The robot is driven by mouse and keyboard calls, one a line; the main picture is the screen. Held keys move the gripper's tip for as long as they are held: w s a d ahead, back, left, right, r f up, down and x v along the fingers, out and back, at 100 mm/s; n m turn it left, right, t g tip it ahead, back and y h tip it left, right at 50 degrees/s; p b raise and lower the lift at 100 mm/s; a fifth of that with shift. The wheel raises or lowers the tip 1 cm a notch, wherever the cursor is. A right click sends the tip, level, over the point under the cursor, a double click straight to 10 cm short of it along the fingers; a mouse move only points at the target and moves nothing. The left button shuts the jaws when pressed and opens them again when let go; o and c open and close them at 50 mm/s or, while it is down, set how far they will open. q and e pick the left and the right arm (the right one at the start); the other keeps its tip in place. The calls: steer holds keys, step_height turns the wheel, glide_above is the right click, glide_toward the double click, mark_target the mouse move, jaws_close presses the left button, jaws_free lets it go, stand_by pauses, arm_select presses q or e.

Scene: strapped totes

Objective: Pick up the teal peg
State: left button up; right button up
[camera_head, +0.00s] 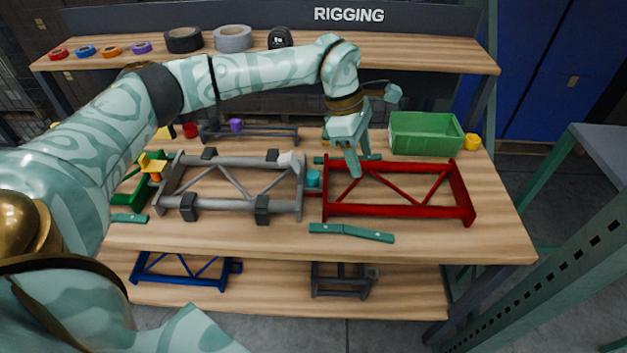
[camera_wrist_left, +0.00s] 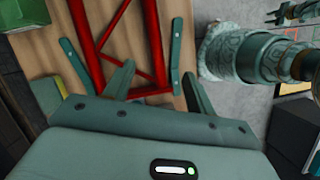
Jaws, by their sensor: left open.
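The teal peg (camera_head: 313,178) is a short upright cylinder between the grey frame (camera_head: 230,161) and the red frame (camera_head: 400,213) in the head view. My left gripper (camera_head: 347,162) is open above the left part of the red frame, to the right of the peg and apart from it. In the left wrist view its two fingers (camera_wrist_left: 158,75) are spread with nothing held between them, and the red frame (camera_wrist_left: 154,35) lies beyond. I cannot make out the peg in that view.
A teal strap (camera_head: 350,232) lies near the bench's front edge. A green bin (camera_head: 425,147) and a yellow cup (camera_head: 472,142) stand at the back right. Tape rolls (camera_head: 183,40) sit on the upper shelf. Bare wood is free right of the red frame.

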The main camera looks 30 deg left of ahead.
arm_select(q)
steer(key=a+r+n+y, duration=0.1)
steer(key=a+r+y, duration=0.35)
steer(key=a, duration=0.75)
steer(key=b, duration=0.4)
glide_above(313, 173)
steer(key=shift+n+h, duration=0.25)
steer(key=shift+n, duration=0.05)
steer(key=f, duration=1)
steer(key=shift+a, duration=0.35)
steer(key=f, duration=0.1)
steer(key=f+b, duration=0.1)
steer(key=f, duration=0.1)
steer(key=f+b, duration=0.1)
steer(key=f, duration=0.1)
steer(key=shift+d+f, duration=0.15)
steer(key=shift+d, duration=0.2)
arm_select(e)
step_height(313, 173, down, 6)
steer(key=s, duration=0.2)
steer(key=shift+r+g, duration=0.2)
steer(key=shift+g, duration=0.1)
arm_select(q)
steer(key=c, duration=1.1)
arm_select(e)
steer(key=shift+s, duration=0.1)
